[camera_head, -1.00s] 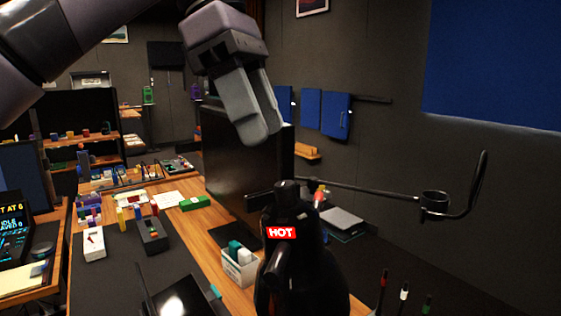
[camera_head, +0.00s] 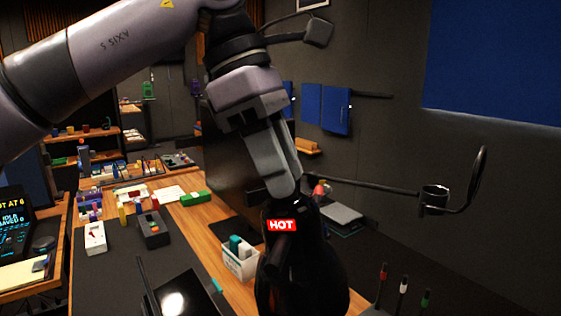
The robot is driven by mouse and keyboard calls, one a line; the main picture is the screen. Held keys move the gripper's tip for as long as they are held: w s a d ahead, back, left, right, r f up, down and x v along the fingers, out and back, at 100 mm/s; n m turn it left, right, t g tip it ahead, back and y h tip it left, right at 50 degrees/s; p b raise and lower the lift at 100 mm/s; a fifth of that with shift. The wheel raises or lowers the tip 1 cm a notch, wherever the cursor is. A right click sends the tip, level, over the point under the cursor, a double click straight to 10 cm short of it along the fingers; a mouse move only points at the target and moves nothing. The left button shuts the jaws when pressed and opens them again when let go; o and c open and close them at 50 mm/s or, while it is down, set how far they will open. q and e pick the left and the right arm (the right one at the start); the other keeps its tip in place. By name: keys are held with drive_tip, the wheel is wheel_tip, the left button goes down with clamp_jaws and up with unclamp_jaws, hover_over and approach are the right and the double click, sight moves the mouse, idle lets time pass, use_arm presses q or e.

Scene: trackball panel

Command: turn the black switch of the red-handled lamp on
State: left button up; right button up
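A black lamp-like body (camera_head: 300,275) with a red "HOT" label stands in the front middle. A small red part (camera_head: 320,188) shows just behind its top; I cannot tell whether it is the lamp's red handle. My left gripper (camera_head: 285,188) points down at the top of the black body, its fingers close together with only a thin dark line between them. The fingertips cover the black knob on top, and I cannot tell whether they touch it or whether this knob is the switch. My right gripper is not in view.
A metal rod with a ring-shaped holder (camera_head: 435,198) reaches right from behind the body. A white box (camera_head: 240,262) stands left of it. A dark monitor (camera_head: 228,160) is behind the gripper. Thin rods with coloured tips (camera_head: 403,285) rise at the front right.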

use_arm(q)
clamp_jaws()
drive_tip(key=shift+n, duration=0.3)
drive_tip(key=n, duration=0.2)
drive_tip(key=n+t, duration=0.1)
drive_tip(key=n, duration=0.2)
drive_tip(key=shift+n+t, duration=0.3)
drive_tip(key=n+t+b, duration=0.1)
drive_tip(key=n, duration=0.5)
drive_tip(key=shift+s+r+y, duration=0.1)
drive_tip(key=shift+y, duration=0.3)
drive_tip(key=shift+o, duration=2.1)
unclamp_jaws()
